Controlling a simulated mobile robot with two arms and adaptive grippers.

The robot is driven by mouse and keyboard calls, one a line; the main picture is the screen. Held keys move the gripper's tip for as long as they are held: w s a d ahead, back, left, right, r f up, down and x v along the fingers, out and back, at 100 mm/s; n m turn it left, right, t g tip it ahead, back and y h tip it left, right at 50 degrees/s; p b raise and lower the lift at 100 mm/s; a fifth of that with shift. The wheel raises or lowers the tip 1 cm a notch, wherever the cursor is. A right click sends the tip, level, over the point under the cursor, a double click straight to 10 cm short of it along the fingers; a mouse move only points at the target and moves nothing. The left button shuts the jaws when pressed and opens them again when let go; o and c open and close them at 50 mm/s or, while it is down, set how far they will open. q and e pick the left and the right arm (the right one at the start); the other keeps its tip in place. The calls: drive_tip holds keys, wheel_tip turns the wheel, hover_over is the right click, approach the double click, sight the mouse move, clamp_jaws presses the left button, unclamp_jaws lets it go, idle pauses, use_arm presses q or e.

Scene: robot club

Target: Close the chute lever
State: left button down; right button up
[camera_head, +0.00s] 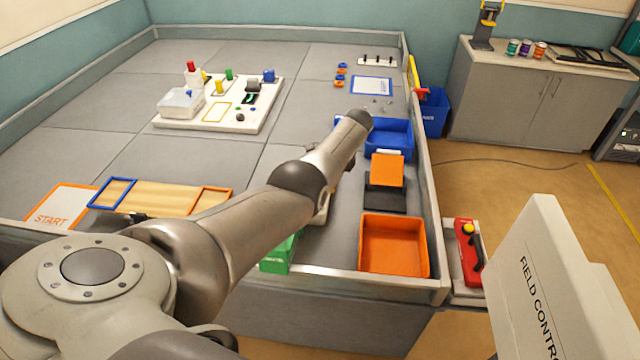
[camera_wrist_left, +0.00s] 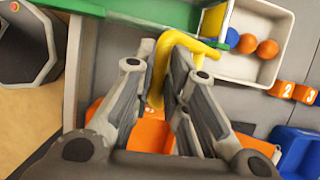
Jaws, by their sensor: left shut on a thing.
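In the left wrist view a bent yellow lever (camera_wrist_left: 158,70) stands between the fingers of my left gripper (camera_wrist_left: 164,58), which is shut on it. The lever's top bends to the right, close to a green bar of the chute (camera_wrist_left: 125,25). In the head view a green part of the chute (camera_head: 279,254) shows below my left arm, at the near side of the field. My arm hides the lever and most of the gripper there. My right gripper is in neither view.
A white tray (camera_wrist_left: 276,20) with orange balls lies beside the lever. An orange tray (camera_head: 394,272) and a blue bin (camera_head: 388,138) stand along the field's right wall (camera_head: 425,190). A white Field Control panel (camera_head: 540,285) stands at the near right.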

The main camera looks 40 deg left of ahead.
use_arm(q)
drive_tip(key=shift+w+a+r, duration=0.3)
drive_tip(key=shift+w+a, duration=0.1)
drive_tip(key=shift+w, duration=0.1)
drive_tip(key=c, duration=1.8)
unclamp_jaws()
drive_tip(key=shift+c, duration=0.2)
drive_tip(key=shift+o, duration=1.1)
drive_tip(key=shift+w+a+f, duration=0.1)
drive_tip(key=shift+w+f, duration=0.05)
drive_tip(key=shift+w, duration=0.05)
drive_tip(key=shift+o, duration=0.8)
drive_tip(key=shift+w+a+f, duration=0.15)
drive_tip(key=shift+w+f, duration=0.2)
drive_tip(key=shift+f, duration=0.05)
drive_tip(key=shift+s+r, duration=0.1)
drive_tip(key=shift+s, duration=0.05)
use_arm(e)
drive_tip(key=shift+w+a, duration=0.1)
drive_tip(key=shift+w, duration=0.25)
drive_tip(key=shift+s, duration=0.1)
use_arm(q)
drive_tip(key=v, duration=1.1)
drive_tip(key=shift+d+r, duration=0.35)
